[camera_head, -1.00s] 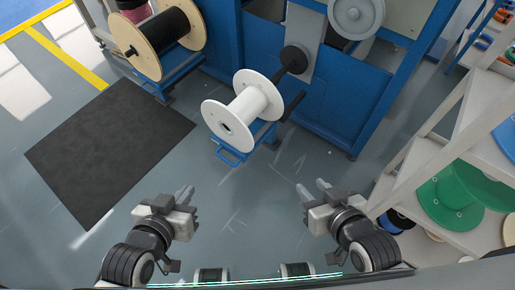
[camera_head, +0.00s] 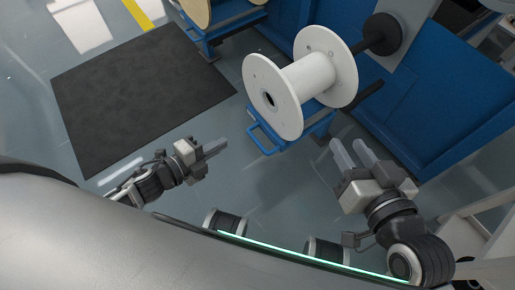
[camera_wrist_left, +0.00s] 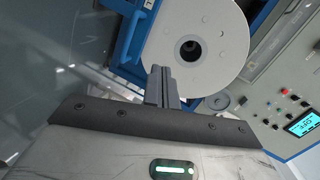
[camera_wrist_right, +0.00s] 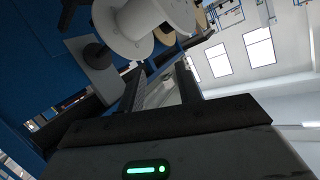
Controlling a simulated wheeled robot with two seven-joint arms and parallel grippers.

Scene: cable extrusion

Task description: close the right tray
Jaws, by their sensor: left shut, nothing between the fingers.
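The right tray (camera_head: 311,122) is a blue tray with a blue handle (camera_head: 262,143) on its near-left side. A large empty white spool (camera_head: 309,74) rests on it in front of the blue machine. My left gripper (camera_head: 222,147) is shut and empty, left of the tray and apart from the handle. In the left wrist view its fingers (camera_wrist_left: 161,84) are together, with the white spool's flange (camera_wrist_left: 212,25) and blue frame beyond. My right gripper (camera_head: 348,145) is open and empty, right of the tray. The right wrist view shows the white spool (camera_wrist_right: 145,25) past its parted fingers.
The blue machine (camera_head: 440,100) with a dark round spindle (camera_head: 383,34) stands behind the spool. Another blue tray (camera_head: 222,28) with a wooden-flanged spool is at the top. A black mat (camera_head: 140,90) lies on the floor at left. A pale shelf (camera_head: 470,232) stands at lower right.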

